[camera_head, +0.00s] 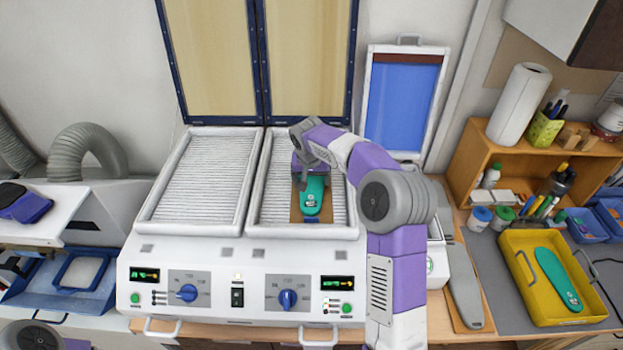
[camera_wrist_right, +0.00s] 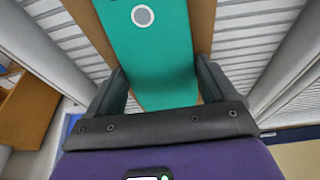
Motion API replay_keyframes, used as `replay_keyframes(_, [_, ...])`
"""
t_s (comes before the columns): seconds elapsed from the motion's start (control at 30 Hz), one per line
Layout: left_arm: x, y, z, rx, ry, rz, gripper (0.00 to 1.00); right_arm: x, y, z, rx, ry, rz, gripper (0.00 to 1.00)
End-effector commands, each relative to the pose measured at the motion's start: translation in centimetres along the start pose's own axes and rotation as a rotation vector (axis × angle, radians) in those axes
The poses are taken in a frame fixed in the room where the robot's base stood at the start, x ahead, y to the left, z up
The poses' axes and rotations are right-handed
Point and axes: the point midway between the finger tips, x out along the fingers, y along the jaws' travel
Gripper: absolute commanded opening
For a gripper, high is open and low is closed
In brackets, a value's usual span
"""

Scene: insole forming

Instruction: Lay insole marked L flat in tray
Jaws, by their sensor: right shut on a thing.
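A green insole (camera_head: 314,190) lies along a brown board (camera_head: 296,212) in the right bay (camera_head: 281,165) of the white machine. In the right wrist view the insole (camera_wrist_right: 160,50) runs between my fingers and bears a white round mark; no letter is readable. My right gripper (camera_head: 312,172) is at its far end, fingers along both sides (camera_wrist_right: 161,75), shut on it. Whether the insole touches the board is unclear. A second green insole (camera_head: 557,278) lies in the yellow tray (camera_head: 515,262) at right; its marking is unreadable. My left gripper is out of view.
The machine's left bay (camera_head: 203,180) is empty, with a slatted floor. Two framed tan panels (camera_head: 212,60) stand raised behind the bays. A grey tool (camera_head: 464,285) lies between machine and yellow tray. A wooden shelf (camera_head: 470,150) stands behind the tray.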

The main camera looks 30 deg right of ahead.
Motion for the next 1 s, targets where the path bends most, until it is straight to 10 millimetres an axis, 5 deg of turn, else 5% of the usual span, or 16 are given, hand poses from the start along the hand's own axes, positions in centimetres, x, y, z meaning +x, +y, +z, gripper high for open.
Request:
replay_keyframes(0.07, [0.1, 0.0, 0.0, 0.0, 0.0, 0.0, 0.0, 1.7, 0.5, 1.2, -0.008, -0.041, 0.023, 0.51])
replay_keyframes(0.1, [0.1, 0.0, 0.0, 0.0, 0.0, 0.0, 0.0, 1.7, 0.5, 1.2, -0.007, -0.041, 0.023, 0.87])
replay_keyframes(0.2, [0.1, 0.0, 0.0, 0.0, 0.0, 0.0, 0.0, 1.7, 0.5, 1.2, -0.007, -0.042, 0.023, 1.0])
replay_keyframes(0.67, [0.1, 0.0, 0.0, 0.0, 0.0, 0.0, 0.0, 1.6, 0.4, 1.1, -0.007, -0.041, 0.022, 1.0])
replay_keyframes(1.0, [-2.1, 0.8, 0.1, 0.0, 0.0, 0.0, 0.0, -3.3, 0.2, 0.3, -0.001, -0.022, 0.014, 1.0])
